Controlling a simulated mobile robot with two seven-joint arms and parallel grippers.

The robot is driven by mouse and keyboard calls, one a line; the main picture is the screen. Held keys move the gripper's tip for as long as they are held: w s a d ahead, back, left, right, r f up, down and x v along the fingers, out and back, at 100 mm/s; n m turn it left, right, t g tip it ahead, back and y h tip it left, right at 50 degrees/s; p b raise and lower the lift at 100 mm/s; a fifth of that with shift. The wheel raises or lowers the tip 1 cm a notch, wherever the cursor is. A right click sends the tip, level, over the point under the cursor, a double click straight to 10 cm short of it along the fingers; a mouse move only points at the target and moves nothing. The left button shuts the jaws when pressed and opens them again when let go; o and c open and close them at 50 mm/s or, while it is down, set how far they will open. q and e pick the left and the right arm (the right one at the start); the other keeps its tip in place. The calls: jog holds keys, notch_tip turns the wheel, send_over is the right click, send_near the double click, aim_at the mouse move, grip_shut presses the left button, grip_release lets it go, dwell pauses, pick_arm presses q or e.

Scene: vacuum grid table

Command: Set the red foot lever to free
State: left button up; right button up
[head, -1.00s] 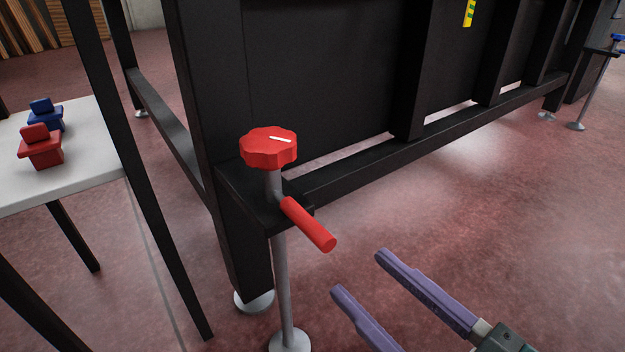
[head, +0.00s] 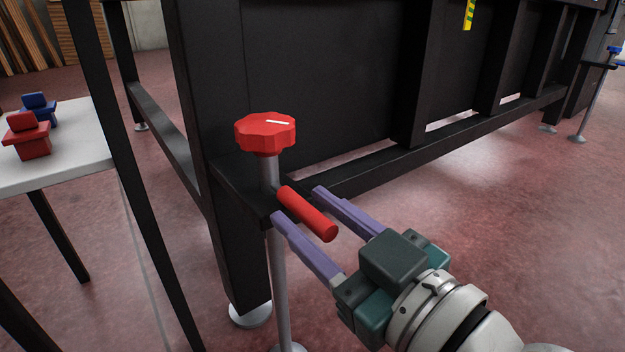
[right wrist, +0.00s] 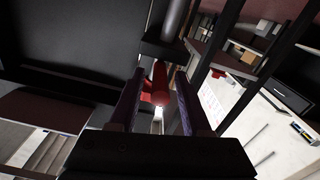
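The red foot lever (head: 308,214) sticks out from a black bracket on a grey post at the table leg, sloping down toward me. A red knob (head: 265,134) with a white mark tops the same post. My right gripper (head: 296,204) is open, with one purple finger on each side of the lever. The lever also shows between the fingers in the right wrist view (right wrist: 160,84). I see a gap on both sides, so the fingers do not appear closed on it. My left gripper is not in view.
The black table frame (head: 365,165) stands behind the lever. At left a pale side table (head: 75,160) holds a red block (head: 27,137) and a blue block (head: 39,108). Another post with a blue part (head: 597,95) stands far right.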

grip_shut()
dwell(1.2)
